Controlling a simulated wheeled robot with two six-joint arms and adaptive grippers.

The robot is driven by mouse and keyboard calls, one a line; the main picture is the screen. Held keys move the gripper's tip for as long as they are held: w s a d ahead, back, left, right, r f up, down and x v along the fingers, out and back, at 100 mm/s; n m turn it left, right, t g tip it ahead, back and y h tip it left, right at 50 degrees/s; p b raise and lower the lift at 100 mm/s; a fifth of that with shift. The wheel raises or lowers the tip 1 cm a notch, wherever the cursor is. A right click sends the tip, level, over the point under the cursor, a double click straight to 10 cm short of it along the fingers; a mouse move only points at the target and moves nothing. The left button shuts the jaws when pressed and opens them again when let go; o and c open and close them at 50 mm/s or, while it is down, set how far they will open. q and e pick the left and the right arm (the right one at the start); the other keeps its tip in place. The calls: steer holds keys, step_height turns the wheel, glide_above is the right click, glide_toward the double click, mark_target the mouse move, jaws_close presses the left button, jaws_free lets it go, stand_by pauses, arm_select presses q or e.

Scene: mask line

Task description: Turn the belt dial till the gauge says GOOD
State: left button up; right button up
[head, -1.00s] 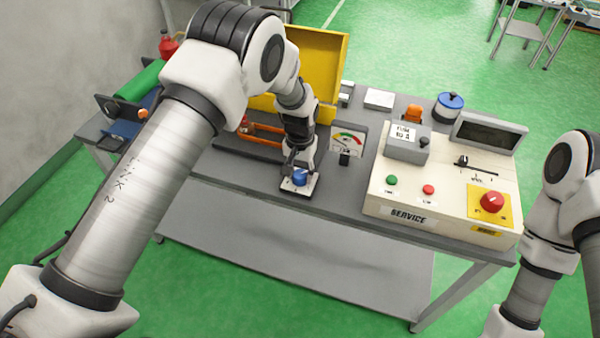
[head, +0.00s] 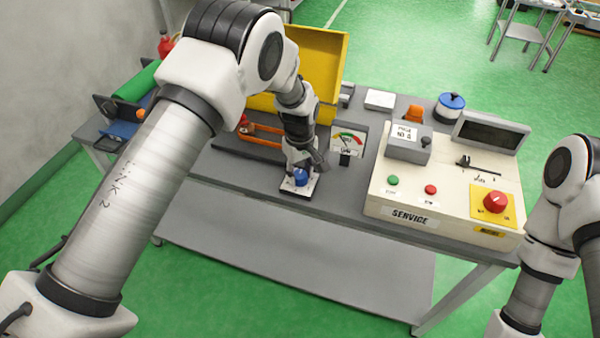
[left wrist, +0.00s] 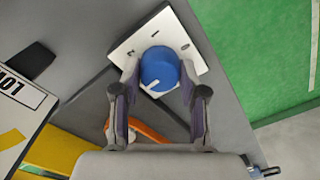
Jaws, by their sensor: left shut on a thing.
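The blue belt dial (head: 301,176) sits on a white plate (head: 291,190) at the front edge of the grey table. My left gripper (head: 302,170) reaches down over it and is shut on the dial. In the left wrist view the dial (left wrist: 160,69) is between the two fingers (left wrist: 158,85), and its white mark points to the lower left. The gauge (head: 347,142) stands just right of the gripper, with a red, yellow and green scale. Its needle is too small to read surely. The right gripper is out of view; only part of my right arm shows.
A cream service panel (head: 398,200) with green and red buttons, a red knob (head: 494,202) and a dark screen (head: 490,130) stands to the right. A yellow guard (head: 318,75) rises behind my gripper. Green floor lies in front.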

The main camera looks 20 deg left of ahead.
mark_target(300, 174)
arm_select(q)
steer(key=shift+s+f+n, duration=0.25)
steer(key=shift+n, duration=0.55)
steer(key=o, duration=1.1)
steer(key=shift+w, duration=0.1)
steer(key=shift+o, duration=0.2)
steer(key=shift+w+r, duration=0.1)
steer(key=shift+r, duration=0.15)
step_height(300, 174, up, 12)
